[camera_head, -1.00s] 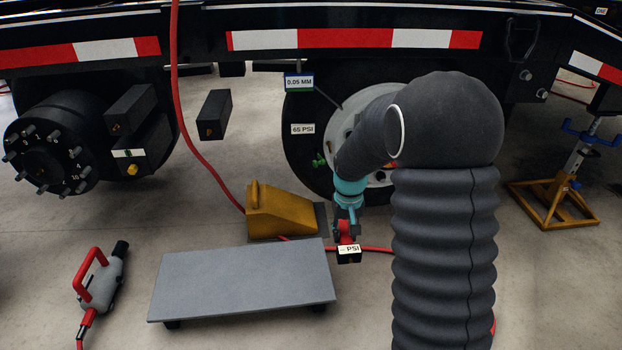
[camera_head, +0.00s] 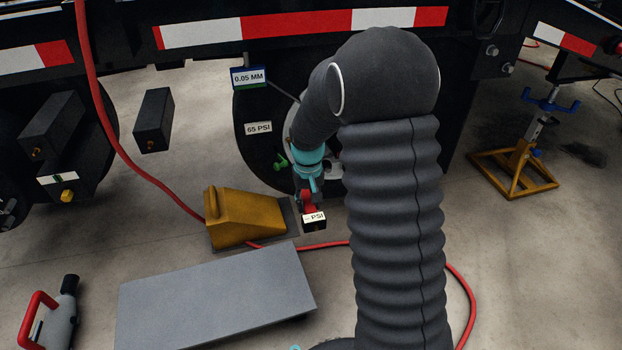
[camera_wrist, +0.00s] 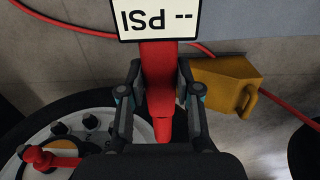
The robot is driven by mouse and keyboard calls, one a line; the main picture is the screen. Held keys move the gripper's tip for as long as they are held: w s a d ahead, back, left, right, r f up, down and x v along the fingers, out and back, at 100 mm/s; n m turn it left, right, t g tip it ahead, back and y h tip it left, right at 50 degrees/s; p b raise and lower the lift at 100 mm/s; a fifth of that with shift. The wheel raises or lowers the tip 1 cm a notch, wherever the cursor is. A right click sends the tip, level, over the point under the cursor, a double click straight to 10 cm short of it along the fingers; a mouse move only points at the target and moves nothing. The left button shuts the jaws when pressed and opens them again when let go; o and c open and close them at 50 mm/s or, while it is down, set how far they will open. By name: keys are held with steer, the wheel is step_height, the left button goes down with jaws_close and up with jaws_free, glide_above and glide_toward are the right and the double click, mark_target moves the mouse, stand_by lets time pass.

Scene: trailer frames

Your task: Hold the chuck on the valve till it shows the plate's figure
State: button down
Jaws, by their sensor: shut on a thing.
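My gripper (camera_wrist: 158,92) is shut on a red chuck (camera_wrist: 157,68). The chuck also shows in the head view (camera_head: 309,201), with a white gauge display (camera_head: 314,218) reading "-- PSI". In the wrist view the display (camera_wrist: 160,18) appears upside down, and the chuck's tip points toward the wheel side. A white plate (camera_head: 258,128) on the dark tyre (camera_head: 250,155) reads "65 PSI". The chuck hangs in front of the tyre's lower part, right of the yellow chock. I cannot make out the valve; my arm hides much of the wheel.
A yellow wheel chock (camera_head: 245,218) stands by the tyre. A grey platform (camera_head: 215,298) lies in front. A red hose (camera_head: 150,180) hangs down and runs along the floor. A red-handled tool (camera_head: 55,320) is at lower left. A yellow jack stand (camera_head: 515,168) is at right.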

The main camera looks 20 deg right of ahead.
steer(key=r+p, duration=0.1)
steer(key=p, duration=0.1)
steer(key=r+p, duration=0.3)
steer(key=p, duration=0.2)
steer(key=shift+w+r, duration=0.25)
steer(key=shift+w, duration=0.1)
steer(key=shift+f, duration=0.1)
steer(key=shift+f, duration=0.1)
steer(key=shift+w, duration=0.15)
steer(key=shift+w, duration=2.1)
steer(key=shift+w+p, duration=0.4)
steer(key=shift+w, duration=0.55)
stand_by(1.0)
steer(key=shift+s+b, duration=0.55)
steer(key=shift+s, duration=2.95)
